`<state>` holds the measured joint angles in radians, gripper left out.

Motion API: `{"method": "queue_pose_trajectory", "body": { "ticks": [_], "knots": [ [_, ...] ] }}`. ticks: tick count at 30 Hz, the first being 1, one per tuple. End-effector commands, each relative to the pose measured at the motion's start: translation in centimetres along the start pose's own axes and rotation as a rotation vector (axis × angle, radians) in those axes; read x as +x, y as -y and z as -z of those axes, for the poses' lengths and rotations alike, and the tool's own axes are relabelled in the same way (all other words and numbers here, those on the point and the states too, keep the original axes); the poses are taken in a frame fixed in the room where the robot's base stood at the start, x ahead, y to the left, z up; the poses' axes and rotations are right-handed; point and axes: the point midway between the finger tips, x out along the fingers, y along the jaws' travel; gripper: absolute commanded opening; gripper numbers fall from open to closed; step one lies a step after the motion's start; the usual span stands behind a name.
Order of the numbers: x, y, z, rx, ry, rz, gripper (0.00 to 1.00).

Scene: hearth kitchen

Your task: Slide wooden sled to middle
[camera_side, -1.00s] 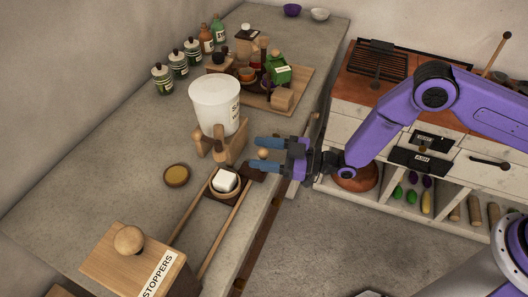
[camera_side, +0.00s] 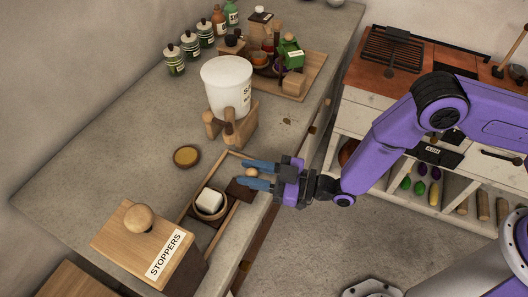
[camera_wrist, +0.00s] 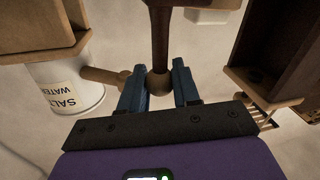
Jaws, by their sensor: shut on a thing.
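The wooden sled, a dark brown plate (camera_side: 240,189), sits between two pale wooden rails (camera_side: 233,160) on the counter. It carries a round wooden bowl (camera_side: 196,209) with a white block (camera_side: 210,199) in it. The sled is partway along the rails, with bare track on the side toward the bucket. My gripper (camera_side: 252,175) is shut on the round knob (camera_wrist: 159,84) of the sled's dark handle (camera_wrist: 160,38), a blue finger on either side. In the wrist view my gripper (camera_wrist: 160,85) is at the knob. The bowl is not clearly visible there.
The STOPPERS box (camera_side: 150,242) stands by the near end of the rails. A white bucket (camera_side: 227,86) on a wooden stand (camera_side: 236,128) is beyond the far end. A small round dish (camera_side: 187,156) lies left of the rails. A tray (camera_side: 316,76) of items stands farther back.

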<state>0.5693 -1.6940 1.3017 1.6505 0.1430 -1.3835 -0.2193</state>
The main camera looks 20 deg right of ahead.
Motion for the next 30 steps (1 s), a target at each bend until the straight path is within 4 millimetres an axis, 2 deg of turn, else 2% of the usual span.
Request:
{"method": "queue_pose_trajectory", "body": {
  "ticks": [1, 4, 14, 15, 16, 17, 30],
  "knots": [
    [0.14, 0.78, 0.15, -0.001, -0.001, 0.003, 0.0],
    [0.24, 1.4, 0.27, -0.002, 0.0, 0.0, 0.0],
    [0.24, 1.53, 0.28, -0.002, 0.001, -0.002, 0.0],
    [0.24, 1.53, 0.28, -0.001, 0.001, -0.002, 0.41],
    [0.24, 1.52, 0.28, -0.001, 0.001, -0.002, 0.51],
    [0.24, 1.52, 0.27, -0.001, 0.001, -0.002, 0.55],
    [0.24, 1.48, 0.27, -0.001, 0.001, -0.002, 0.55]
  ]
}}
